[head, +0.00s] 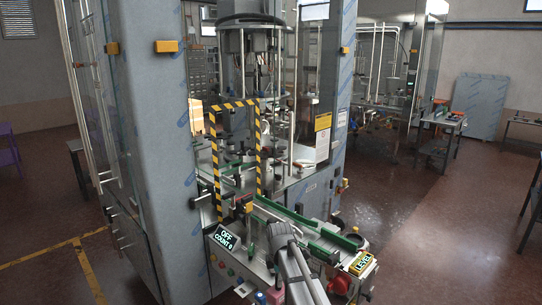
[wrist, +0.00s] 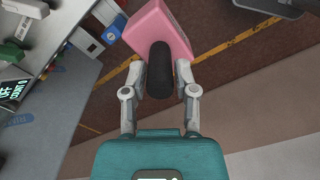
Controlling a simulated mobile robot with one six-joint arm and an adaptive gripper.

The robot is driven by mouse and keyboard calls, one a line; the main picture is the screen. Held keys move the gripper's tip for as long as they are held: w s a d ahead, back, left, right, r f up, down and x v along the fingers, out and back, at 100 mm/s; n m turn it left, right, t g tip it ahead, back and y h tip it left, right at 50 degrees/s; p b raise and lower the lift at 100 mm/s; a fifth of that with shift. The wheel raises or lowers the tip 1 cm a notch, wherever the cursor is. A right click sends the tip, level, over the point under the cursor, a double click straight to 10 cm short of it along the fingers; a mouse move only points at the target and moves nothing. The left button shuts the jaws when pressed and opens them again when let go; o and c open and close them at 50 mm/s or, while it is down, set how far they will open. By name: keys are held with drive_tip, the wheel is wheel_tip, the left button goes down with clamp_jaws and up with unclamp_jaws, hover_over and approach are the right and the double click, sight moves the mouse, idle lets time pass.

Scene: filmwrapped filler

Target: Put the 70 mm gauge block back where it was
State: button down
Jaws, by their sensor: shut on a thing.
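In the wrist view, my gripper (wrist: 160,84) is shut on the black rounded grip (wrist: 160,70) of a pink block (wrist: 157,25). The pink block lies just beyond the fingers, tilted in the picture, above the floor and clear of the bench. I take it for the gauge block; no size marking on it is readable. In the head view, my grey arm covers part of the machine front, and the gripper's fingers cannot be made out. A small pink patch (head: 275,297) shows at the lower edge beside my arm.
At the left of the wrist view, a blue block (wrist: 113,34) and a white one (wrist: 86,42) sit along a grey bench edge. The machine's "OFF COUNT 0" display (head: 226,237) and green-railed conveyor (head: 290,215) are close to my arm. Open floor (head: 420,240) lies right.

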sight(279, 296)
wheel_tip(279, 296, down, 9)
drive_tip(key=b, duration=0.7)
drive_tip(key=shift+r, duration=0.2)
drive_tip(key=shift+s, duration=0.1)
idle(0.3)
